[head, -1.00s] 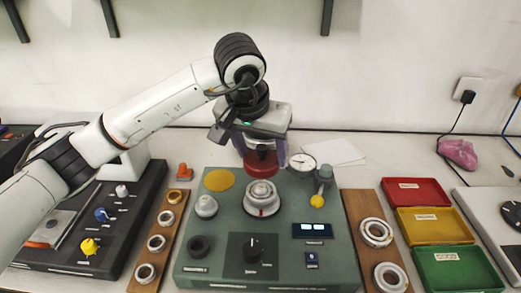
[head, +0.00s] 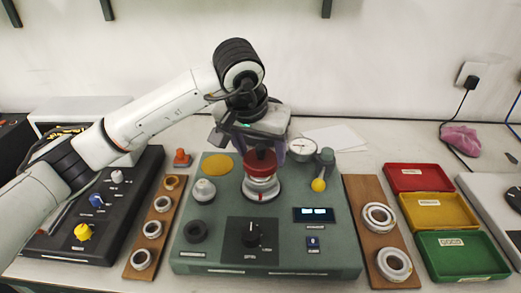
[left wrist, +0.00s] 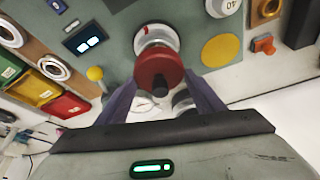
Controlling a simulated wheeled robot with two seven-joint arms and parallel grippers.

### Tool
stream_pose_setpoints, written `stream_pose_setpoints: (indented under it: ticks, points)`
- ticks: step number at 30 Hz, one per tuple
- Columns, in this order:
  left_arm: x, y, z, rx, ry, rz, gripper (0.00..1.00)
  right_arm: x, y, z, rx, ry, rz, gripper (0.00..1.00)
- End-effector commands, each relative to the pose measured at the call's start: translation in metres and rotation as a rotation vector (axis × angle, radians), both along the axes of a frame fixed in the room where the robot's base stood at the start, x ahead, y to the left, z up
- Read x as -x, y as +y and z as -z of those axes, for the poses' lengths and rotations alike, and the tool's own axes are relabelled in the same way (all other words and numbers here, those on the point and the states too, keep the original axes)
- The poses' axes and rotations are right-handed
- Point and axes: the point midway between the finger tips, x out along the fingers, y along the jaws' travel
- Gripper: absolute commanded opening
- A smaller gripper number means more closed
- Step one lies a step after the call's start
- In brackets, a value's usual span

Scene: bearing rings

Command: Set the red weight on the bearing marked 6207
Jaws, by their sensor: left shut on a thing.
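The red weight (head: 259,161) is a round red disc with a dark knob. My left gripper (head: 261,151) is shut on it, and the left wrist view shows a finger on each side of the weight (left wrist: 158,68). The weight is above the silver bearing (head: 262,189) on the green tester's central seat, and this bearing shows partly behind the weight in the left wrist view (left wrist: 156,36). I cannot tell whether weight and bearing touch. I cannot read 6207 on any bearing. My right gripper is not in view.
Wooden boards with rings lie left (head: 131,270) and right (head: 405,270). Red (head: 418,177), yellow (head: 437,211) and green (head: 460,256) trays stand at the right.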

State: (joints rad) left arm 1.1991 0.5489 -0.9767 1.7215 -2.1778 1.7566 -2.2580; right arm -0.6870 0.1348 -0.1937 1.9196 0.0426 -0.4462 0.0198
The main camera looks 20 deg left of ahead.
Motion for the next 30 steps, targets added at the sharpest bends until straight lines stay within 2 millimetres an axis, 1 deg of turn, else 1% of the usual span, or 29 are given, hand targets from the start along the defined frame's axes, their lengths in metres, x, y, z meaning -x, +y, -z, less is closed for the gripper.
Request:
stream_pose_setpoints:
  ticks: [12, 23, 30]
  points:
    - [0.0006, 0.0001, -0.0017, 0.001, -0.005, -0.001, 0.19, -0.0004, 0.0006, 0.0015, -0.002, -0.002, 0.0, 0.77]
    - [0.0005, 0.0005, 0.0039, 0.001, -0.005, -0.001, 0.19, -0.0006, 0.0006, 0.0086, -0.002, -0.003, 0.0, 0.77]
    - [0.0005, 0.0003, 0.0037, 0.001, -0.005, -0.001, 0.19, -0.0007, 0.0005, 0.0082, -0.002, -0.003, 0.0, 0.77]
